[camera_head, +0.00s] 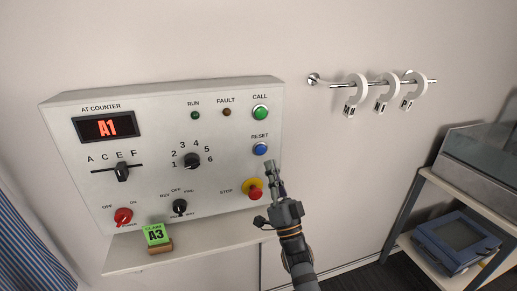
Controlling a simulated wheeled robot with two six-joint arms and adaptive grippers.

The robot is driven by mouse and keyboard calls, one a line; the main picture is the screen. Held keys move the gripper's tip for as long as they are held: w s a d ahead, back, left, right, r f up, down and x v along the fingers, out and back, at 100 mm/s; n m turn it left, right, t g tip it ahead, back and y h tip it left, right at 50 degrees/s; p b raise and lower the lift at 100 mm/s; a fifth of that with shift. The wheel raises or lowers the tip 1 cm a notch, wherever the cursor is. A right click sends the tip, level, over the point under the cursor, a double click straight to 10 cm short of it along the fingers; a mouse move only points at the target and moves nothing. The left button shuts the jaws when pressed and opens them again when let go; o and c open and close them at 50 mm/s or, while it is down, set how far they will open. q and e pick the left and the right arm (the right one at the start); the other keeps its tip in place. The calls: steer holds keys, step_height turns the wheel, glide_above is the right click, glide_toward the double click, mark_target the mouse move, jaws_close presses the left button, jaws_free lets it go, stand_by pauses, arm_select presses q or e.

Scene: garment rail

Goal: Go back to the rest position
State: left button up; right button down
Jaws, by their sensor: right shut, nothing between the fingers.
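My right gripper (272,172) is shut and empty, pointing up in front of the right part of the control panel (225,183). Its tips show just below the blue RESET button (260,149) and beside the red STOP button with a yellow collar (254,188). I cannot tell whether it touches the panel. The display (106,126) reads A1. My left gripper is not in view.
A shelf (130,259) under the panel holds a green CLAIM A3 card (156,234) on a wooden block. A wall rail (336,85) with several white tagged rings is at upper right. A rack (408,212) with a blue device (455,243) stands at right.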

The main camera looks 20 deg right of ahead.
steer(key=s+d+f+n+g+h, duration=0.1)
steer(key=s+d+f+g+h, duration=0.15)
steer(key=f+g, duration=0.55)
steer(key=s+d+f+g+h, duration=0.1)
steer(key=d+f+g+h, duration=0.25)
steer(key=f, duration=0.85)
steer(key=s+f+n+g, duration=0.2)
steer(key=s+f+g, duration=0.2)
steer(key=s, duration=0.3)
steer(key=s+d+f+n+g+y, duration=0.15)
steer(key=s+f+g, duration=0.25)
steer(key=s, duration=0.4)
steer(key=s+f+n+g, duration=0.2)
steer(key=s+f+g, duration=0.2)
steer(key=s, duration=0.3)
step_height(320, 180, down, 27)
steer(key=s+d+g, duration=0.1)
steer(key=s+d, duration=0.1)
steer(key=s+d+f+g, duration=0.1)
steer(key=s+f, duration=1.4)
steer(key=s, duration=0.3)
steer(key=shift+s+d+f, duration=0.2)
